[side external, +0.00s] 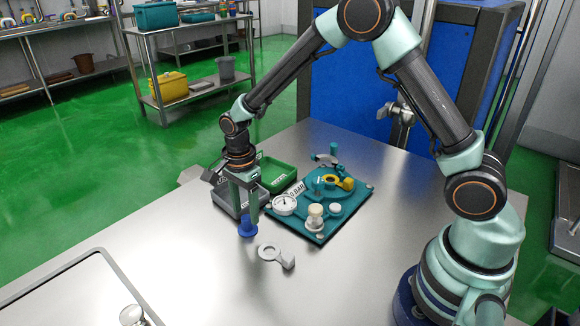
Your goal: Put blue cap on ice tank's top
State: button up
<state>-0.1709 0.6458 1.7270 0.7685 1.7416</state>
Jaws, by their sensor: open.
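The blue cap (247,229) is on the steel table, left of the teal plate, directly at the lower end of my gripper. My gripper (250,213) points down over the cap and is open; its fingertips overlap the cap in this view, so I cannot tell whether they touch it. The teal plate (318,238) carries a round gauge (285,204), a cream-topped fitting (315,212), a white-topped fitting (335,208) and a yellow part (345,184). I cannot tell for certain which item is the ice tank.
A grey ring-shaped part (272,254) lies in front of the cap. A grey bin (226,206) and a green bin (279,176) stand behind my gripper. A grey-and-teal part (327,158) is behind the plate. The table's left front has a recessed panel (75,298); bare steel lies between.

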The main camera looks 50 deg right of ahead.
aim_at(247, 217)
jog(key=s+d+r+n+t, duration=0.1)
jog(key=s+d+r+n, duration=0.2)
jog(key=r, duration=0.6)
jog(key=s+d+r+n+t, duration=0.1)
jog(key=s+r+n, duration=0.25)
jog(key=r, duration=0.55)
jog(key=s+d+r+n+t, duration=0.2)
jog(key=s+d+n+t, duration=0.1)
jog(key=s+n, duration=0.5)
jog(key=n, duration=0.3)
jog(key=shift+s+d+r+t, duration=0.25)
jog(key=shift+r+t, duration=0.05)
jog(key=shift+r, duration=0.1)
